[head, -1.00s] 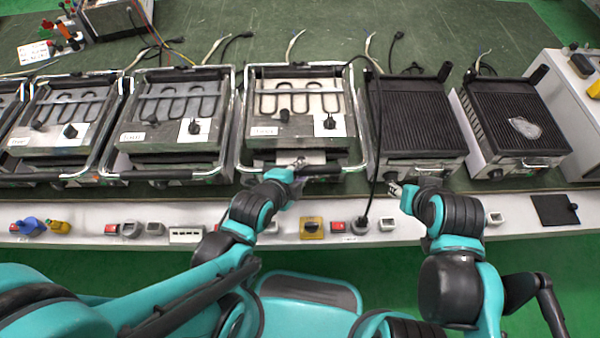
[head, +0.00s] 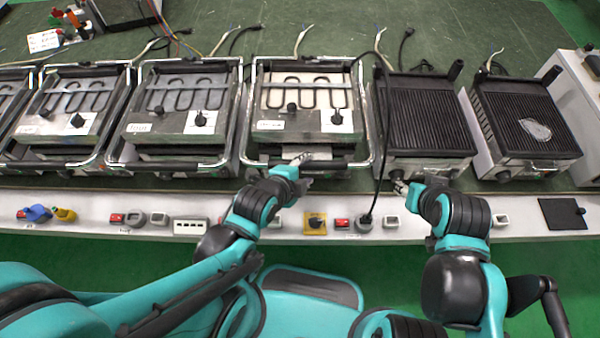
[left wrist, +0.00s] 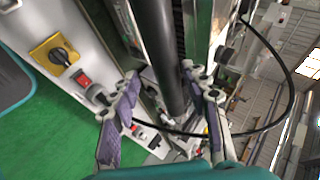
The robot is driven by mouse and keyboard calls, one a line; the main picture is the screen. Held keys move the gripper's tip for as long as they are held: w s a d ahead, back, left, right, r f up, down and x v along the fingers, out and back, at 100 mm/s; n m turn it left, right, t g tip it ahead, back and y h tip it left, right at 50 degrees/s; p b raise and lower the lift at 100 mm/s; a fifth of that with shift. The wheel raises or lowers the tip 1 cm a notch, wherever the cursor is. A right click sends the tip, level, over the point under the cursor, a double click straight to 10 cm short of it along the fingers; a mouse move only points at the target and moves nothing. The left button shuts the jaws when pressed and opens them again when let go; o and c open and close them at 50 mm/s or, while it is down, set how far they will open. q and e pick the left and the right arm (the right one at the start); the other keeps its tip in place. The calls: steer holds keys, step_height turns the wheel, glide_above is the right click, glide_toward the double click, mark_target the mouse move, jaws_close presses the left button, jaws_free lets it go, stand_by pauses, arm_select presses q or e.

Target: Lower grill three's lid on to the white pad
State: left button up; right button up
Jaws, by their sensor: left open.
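The middle grill, in front of my left gripper, has its lid (head: 268,128) low over its base, with a looped heating element (head: 303,80) bare on top. I cannot read its label for a number. A pale strip (head: 306,150) shows under the lid's front edge; I cannot tell whether it is the white pad. My left gripper (head: 303,170) is at the front handle bar. In the left wrist view the dark bar (left wrist: 160,50) runs between the spread fingers (left wrist: 163,100). My right gripper (head: 403,187) is by the front of the neighbouring ribbed grill; its jaws are unclear.
Similar grills (head: 183,105) stand closely to the left. Two ribbed grills (head: 425,115) (head: 525,120) stand to the right. A black cable (head: 378,150) hangs down beside the middle grill. Switches, including a yellow one (head: 316,223), line the bench front. The green bench top behind is mostly clear.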

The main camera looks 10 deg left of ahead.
arm_select(q)
steer(key=v, duration=0.7)
stand_by(0.6)
steer(key=shift+s, duration=0.1)
stand_by(0.4)
